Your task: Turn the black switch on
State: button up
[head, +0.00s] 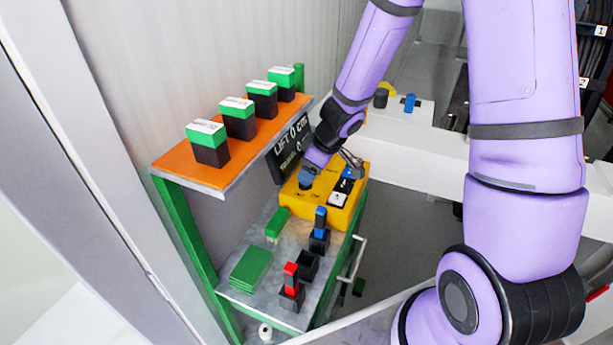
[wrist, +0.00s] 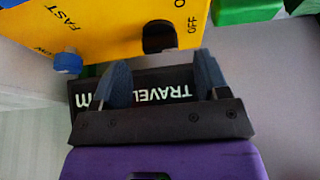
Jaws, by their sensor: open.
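The yellow control box (head: 321,208) stands at the far end of the grey shelf in the head view. In the wrist view its yellow face (wrist: 105,30) fills the top. The black switch (wrist: 160,37) sits on that face beside the word OFF. I cannot make out the switch in the head view, where my gripper covers part of the box. My gripper (wrist: 160,59) is open and empty, with its two blue-grey fingers spread below the switch on either side of it. I cannot tell whether they touch the box. A blue knob (wrist: 68,63) is near the word FAST.
A black display sign (head: 290,146) stands beside the box; it also shows behind my fingers in the wrist view (wrist: 150,95). An orange shelf (head: 190,168) with several green-and-black blocks is at left. Red (head: 290,275) and blue (head: 320,216) pieces stand nearer.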

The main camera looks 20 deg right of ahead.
jog(key=shift+x, duration=1.65)
jog(key=shift+f, duration=0.1)
jog(key=c, duration=0.9)
